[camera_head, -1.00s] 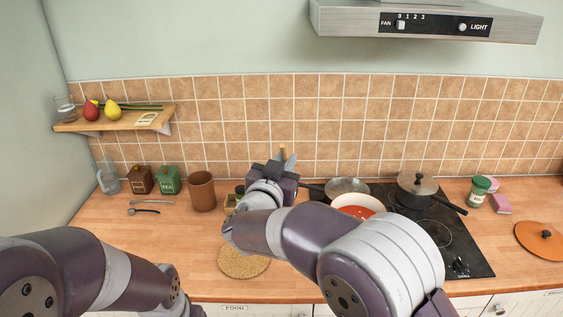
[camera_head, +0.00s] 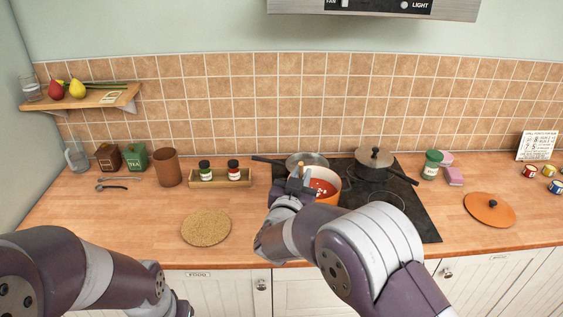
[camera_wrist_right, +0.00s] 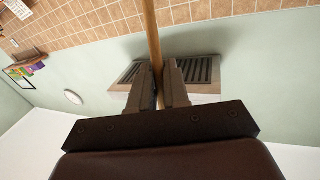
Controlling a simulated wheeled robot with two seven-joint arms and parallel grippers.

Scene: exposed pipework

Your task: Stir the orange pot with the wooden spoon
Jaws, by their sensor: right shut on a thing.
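The orange pot (camera_head: 325,201) stands at the front left of the hob, with red soup in it. My right gripper (camera_head: 298,185) is at the pot's left side and hides part of it. It is shut on the wooden spoon, whose handle (camera_wrist_right: 151,30) runs between the fingers in the right wrist view.
A steel pan (camera_head: 307,161) stands behind the pot and a lidded saucepan (camera_head: 373,165) is behind right. An orange lid (camera_head: 489,209) lies on the right counter. A spice tray (camera_head: 221,180) and cork mat (camera_head: 206,228) are to the left. The hood (camera_head: 375,8) hangs above.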

